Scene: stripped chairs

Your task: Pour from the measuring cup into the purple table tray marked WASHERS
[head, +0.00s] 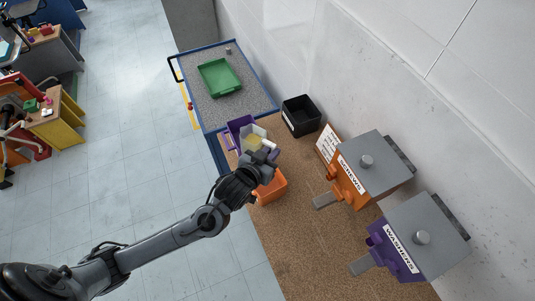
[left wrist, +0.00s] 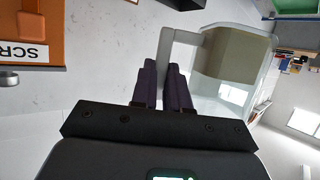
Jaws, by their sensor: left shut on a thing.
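My left gripper (head: 262,158) is shut on the handle of the clear measuring cup (head: 254,139). In the left wrist view the cup (left wrist: 231,62) extends to the right of the fingers (left wrist: 165,85), with tan contents inside. The purple table tray (head: 234,130) sits at the far end of the brown table, partly hidden by the cup; its label is not readable. The cup overlaps the tray's right side in the head view; its height above the tray is unclear. My right gripper is not in view.
An orange tray (head: 272,187) lies just under my left gripper. An orange dispenser marked SCREWS (head: 370,168) and a purple one marked WASHERS (head: 423,235) stand along the wall. A black bin (head: 301,116) is behind. A blue-edged cart holds a green tray (head: 220,78).

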